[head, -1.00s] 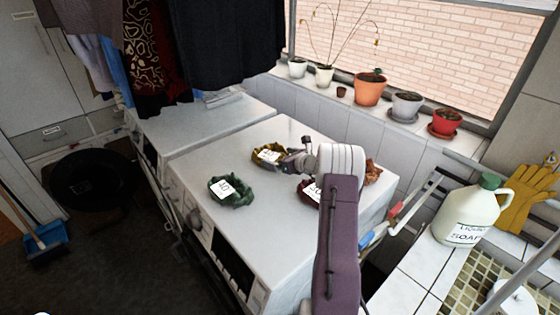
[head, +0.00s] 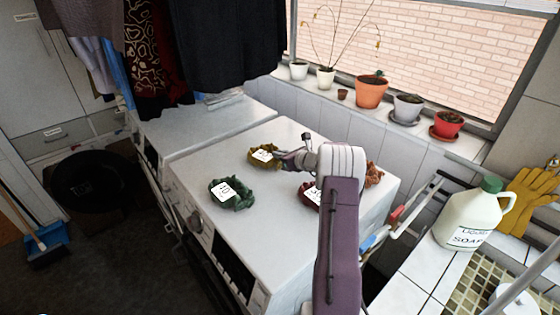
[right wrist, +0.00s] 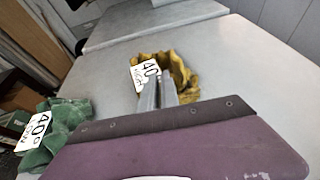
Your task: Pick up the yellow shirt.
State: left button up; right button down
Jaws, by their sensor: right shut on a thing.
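The yellow shirt (head: 263,158) is a crumpled olive-yellow bundle with a white tag, on the white machine top (head: 220,240) in the head view. It also shows in the right wrist view (right wrist: 178,66), its tag reading 40. My right gripper (head: 281,158) reaches it from the right. In the right wrist view the right gripper's fingers (right wrist: 158,88) are close together at the shirt's near side, shut on it. The exact grip point is partly hidden by the fingers. My left gripper is not in view.
A green bundle (head: 232,193) lies to the left, and a dark red one (head: 309,194) and a rust one (head: 374,174) lie partly behind my right arm. Potted plants (head: 370,91) line the sill. A soap jug (head: 474,214) stands at right.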

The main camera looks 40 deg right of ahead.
notch_tip(320, 180, up, 16)
jog(key=p, duration=0.1)
jog(key=shift+p, duration=0.4)
jog(key=c, duration=2.2)
grip_release()
jog(key=shift+f, duration=0.1)
jog(key=shift+c, duration=2.2)
grip_release()
